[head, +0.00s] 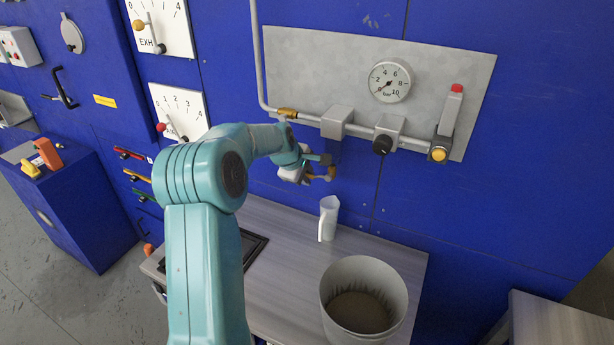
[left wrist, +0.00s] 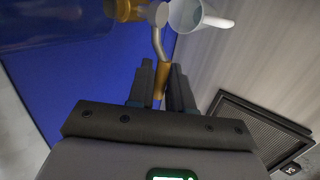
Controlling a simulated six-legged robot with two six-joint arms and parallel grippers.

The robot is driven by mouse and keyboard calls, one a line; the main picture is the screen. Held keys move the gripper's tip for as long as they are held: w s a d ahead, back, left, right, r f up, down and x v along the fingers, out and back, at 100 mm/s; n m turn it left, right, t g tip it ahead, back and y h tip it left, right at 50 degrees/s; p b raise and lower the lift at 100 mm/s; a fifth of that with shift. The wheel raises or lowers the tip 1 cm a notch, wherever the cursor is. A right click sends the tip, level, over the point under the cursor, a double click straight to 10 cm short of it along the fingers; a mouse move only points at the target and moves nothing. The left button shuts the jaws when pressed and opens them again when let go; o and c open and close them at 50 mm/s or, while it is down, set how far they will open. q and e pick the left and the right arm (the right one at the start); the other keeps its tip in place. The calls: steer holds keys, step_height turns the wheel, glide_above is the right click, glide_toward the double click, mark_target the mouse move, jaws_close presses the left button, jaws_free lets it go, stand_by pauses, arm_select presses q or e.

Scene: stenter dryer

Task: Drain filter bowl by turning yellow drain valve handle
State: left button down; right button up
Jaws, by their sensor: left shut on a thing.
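The yellow drain valve handle (left wrist: 161,80) sits between the two fingers of my left gripper (left wrist: 162,88) in the left wrist view. The gripper is shut on it. A grey bent stem joins the handle to a round grey fitting (left wrist: 158,14). In the head view my left gripper (head: 318,174) is below the filter's grey housing (head: 337,121), beside a yellow piece of the drain valve (head: 331,173). The filter bowl below the housing is hard to make out against the blue wall. My right gripper is not in view.
A pale jug (head: 328,218) stands on the grey bench (head: 290,250) below the valve; it also shows in the left wrist view (left wrist: 190,14). A large grey bin (head: 363,300) stands nearer. A pressure gauge (head: 390,82) and pipework are on the grey wall panel (head: 310,65).

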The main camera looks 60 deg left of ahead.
arm_select(q)
steer(key=c, duration=1.2)
jaws_free()
steer(key=shift+r, duration=0.1)
steer(key=shift+s+r, duration=0.15)
steer(key=shift+r, duration=0.05)
steer(key=b+v, duration=0.3)
steer(key=v, duration=1.2)
steer(key=shift+s+d+r, duration=0.2)
steer(key=shift+r, duration=0.05)
steer(key=shift+s+f, duration=0.1)
steer(key=shift+s, duration=0.05)
